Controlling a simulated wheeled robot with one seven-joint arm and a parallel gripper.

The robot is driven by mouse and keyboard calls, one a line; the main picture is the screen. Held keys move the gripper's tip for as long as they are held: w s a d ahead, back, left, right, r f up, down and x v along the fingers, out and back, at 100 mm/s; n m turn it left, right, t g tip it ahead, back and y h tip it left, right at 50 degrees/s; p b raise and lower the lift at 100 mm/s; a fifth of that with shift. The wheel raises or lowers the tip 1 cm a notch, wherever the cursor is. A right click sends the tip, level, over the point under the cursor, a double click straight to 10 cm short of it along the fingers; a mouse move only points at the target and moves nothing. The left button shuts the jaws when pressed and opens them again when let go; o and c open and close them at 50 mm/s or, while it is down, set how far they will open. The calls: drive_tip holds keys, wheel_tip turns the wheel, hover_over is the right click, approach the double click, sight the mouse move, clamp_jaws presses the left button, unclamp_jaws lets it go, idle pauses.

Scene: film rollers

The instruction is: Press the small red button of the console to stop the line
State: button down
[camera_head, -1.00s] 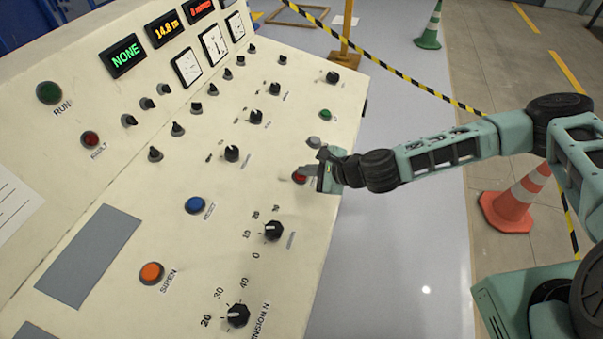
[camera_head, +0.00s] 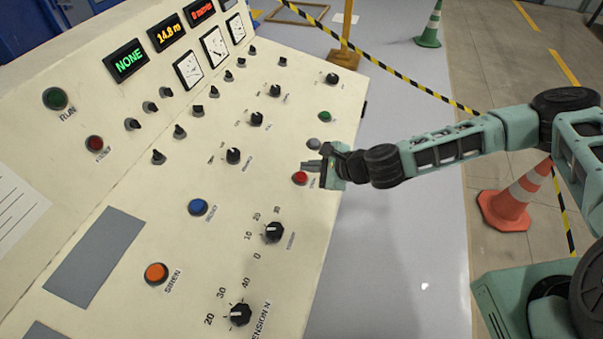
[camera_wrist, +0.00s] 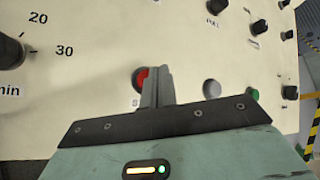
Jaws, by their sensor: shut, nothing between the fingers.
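The small red button (camera_head: 300,178) is on the right part of the sloping cream console (camera_head: 190,260). In the wrist view the red button (camera_wrist: 139,77) shows just left of the fingertips and is partly covered by them. My gripper (camera_head: 312,168) is shut and empty, its fingertips close to the button's upper right side in the head view. The fingers (camera_wrist: 158,74) stand together in the wrist view. I cannot tell whether the tips touch the button or the panel. The label beside the button is mostly hidden.
A grey button (camera_head: 312,144) and a green one (camera_head: 324,116) lie just above. A blue button (camera_head: 198,207), orange siren button (camera_head: 156,273), and black knobs (camera_head: 273,231) surround the area. Another dark red light or button (camera_head: 94,143) is at the upper left. A cone (camera_head: 505,205) stands on the floor.

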drive_tip(key=r+p, duration=0.1)
drive_tip(key=r, duration=0.1)
drive_tip(key=r+p, duration=0.1)
drive_tip(key=r, duration=0.1)
drive_tip(key=shift+s+d, duration=0.2)
drive_tip(key=shift+d, duration=0.2)
drive_tip(key=shift+f, duration=0.1)
idle(0.4)
